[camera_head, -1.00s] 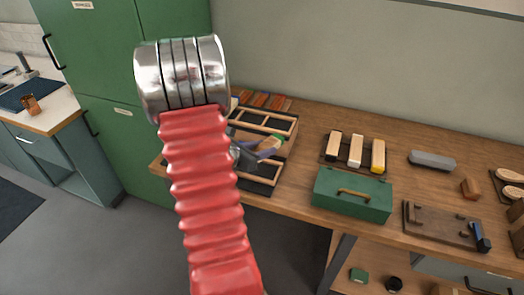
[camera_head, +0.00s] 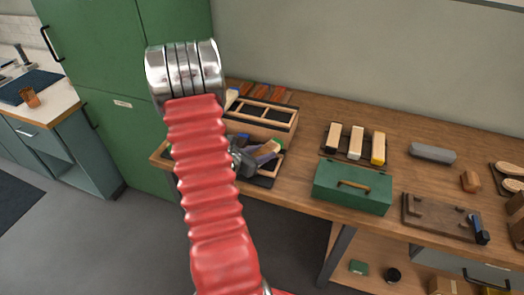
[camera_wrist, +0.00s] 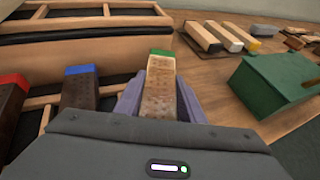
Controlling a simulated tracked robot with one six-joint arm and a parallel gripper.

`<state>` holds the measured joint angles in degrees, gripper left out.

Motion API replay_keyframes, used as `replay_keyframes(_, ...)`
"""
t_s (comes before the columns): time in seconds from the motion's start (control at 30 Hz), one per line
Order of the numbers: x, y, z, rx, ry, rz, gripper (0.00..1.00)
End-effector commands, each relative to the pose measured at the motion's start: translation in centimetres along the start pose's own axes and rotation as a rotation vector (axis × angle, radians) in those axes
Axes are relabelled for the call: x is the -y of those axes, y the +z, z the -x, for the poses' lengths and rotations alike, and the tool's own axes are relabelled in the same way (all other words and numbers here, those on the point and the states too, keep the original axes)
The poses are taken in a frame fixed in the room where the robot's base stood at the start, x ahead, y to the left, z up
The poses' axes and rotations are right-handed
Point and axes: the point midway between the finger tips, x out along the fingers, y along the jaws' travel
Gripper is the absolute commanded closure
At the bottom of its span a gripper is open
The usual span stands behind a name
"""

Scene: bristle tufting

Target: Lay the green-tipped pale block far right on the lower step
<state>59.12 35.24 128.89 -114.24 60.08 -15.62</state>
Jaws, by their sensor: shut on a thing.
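My gripper (camera_wrist: 160,108) is shut on the green-tipped pale block (camera_wrist: 158,88), with its lilac fingers on either side. The block's green end points away from the wrist. In the head view my gripper (camera_head: 256,156) and the block (camera_head: 268,152) are over the right end of the lower step (camera_head: 262,181). I cannot tell whether the block touches the step. In the wrist view, a blue-tipped dark block (camera_wrist: 80,90) and a red-tipped dark block (camera_wrist: 10,102) lie on the step to the left. The gripper hides part of the step.
The upper step (camera_head: 258,128) rises behind, with empty wooden-framed slots. A green toolbox (camera_head: 352,188) stands to the right on the bench. Three tipped blocks lie on a dark rack (camera_head: 345,153) behind it. A grey bar (camera_head: 432,153) lies farther right.

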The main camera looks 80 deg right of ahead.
Motion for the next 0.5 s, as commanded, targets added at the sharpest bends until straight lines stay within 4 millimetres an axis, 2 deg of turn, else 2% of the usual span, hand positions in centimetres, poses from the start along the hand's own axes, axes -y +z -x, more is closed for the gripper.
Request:
replay_keyframes(0.13,-0.04,-0.58,-0.23,0.000,0.001,0.001,0.95)
replay_keyframes(0.5,-0.07,-0.67,-0.26,0.000,0.002,0.000,0.95)
